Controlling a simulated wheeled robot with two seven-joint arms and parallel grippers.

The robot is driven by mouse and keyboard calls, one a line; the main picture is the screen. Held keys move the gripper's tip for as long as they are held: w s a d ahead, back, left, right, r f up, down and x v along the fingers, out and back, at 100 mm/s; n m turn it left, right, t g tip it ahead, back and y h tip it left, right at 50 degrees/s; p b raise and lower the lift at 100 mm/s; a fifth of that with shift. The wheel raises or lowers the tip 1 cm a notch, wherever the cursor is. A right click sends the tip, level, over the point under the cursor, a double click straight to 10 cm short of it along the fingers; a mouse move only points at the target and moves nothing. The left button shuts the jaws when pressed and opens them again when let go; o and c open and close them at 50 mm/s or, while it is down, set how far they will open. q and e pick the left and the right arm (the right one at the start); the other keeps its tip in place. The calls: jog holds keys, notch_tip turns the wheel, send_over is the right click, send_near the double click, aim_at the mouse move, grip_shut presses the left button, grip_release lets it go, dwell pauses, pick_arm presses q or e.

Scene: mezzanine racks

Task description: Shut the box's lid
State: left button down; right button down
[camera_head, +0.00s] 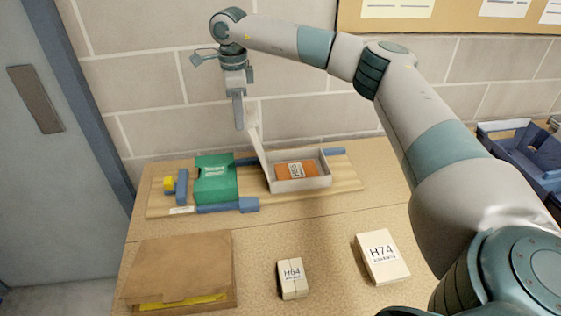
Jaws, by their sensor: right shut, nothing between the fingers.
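The open white box (302,185) sits on a wooden board on the table, with an orange packet (296,170) inside it. Its lid (256,141) stands up on the box's left side, tilted a little to the left. My right arm reaches in from the right and over the box. My right gripper (238,114) is shut and empty, pointing down just left of the lid's upper part. I cannot tell whether it touches the lid. My left gripper is not in view.
A green box (216,179) and blue clamps (228,207) are on the board left of the white box. A brown folder (180,264) and two white cartons, H64 (292,279) and H74 (381,257), lie in front. A wall is close behind; blue bins (522,148) stand right.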

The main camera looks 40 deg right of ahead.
jog(key=shift+d, duration=0.1)
jog(key=s+d, duration=0.4)
jog(key=d, duration=0.5)
jog(key=s+d+b, duration=0.1)
jog(key=s+d, duration=0.4)
jog(key=d, duration=0.4)
jog(key=shift+d+f, duration=0.15)
jog(key=shift+f, duration=0.25)
dwell(2.1)
notch_tip(320, 180, up, 8)
jog(key=p, duration=0.5)
jog(key=shift+a+p, duration=0.35)
jog(key=shift+p, duration=0.05)
jog(key=shift+w+f, duration=0.1)
